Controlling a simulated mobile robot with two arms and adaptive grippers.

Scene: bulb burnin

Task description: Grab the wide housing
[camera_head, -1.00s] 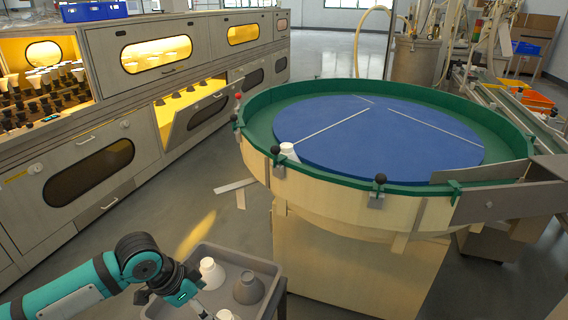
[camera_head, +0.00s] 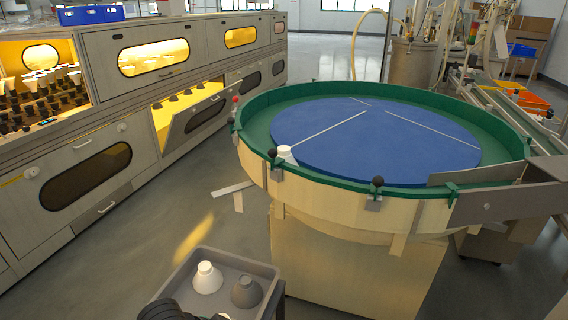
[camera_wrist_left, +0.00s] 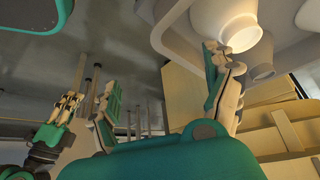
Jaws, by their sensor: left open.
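A grey tray (camera_head: 255,265) at the bottom of the head view holds a white flared housing (camera_head: 207,278) and a darker grey one (camera_head: 246,291). A third white piece shows only at the bottom edge. I cannot tell which is the wide housing. In the left wrist view a pale wide-mouthed housing (camera_wrist_left: 222,22) is large at the top, beyond the right fingertip. My left gripper (camera_wrist_left: 165,90) is open, with nothing between its fingers. In the head view only a dark part of that arm shows at the bottom edge. What looks like my right gripper (camera_wrist_left: 65,108) is small at the left.
A round table with a green rim (camera_head: 335,178) and blue top (camera_head: 400,150) stands right of the tray. A white piece (camera_head: 285,153) sits at its near-left rim. Cabinets (camera_head: 100,150) line the left. Open floor (camera_head: 130,240) lies between.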

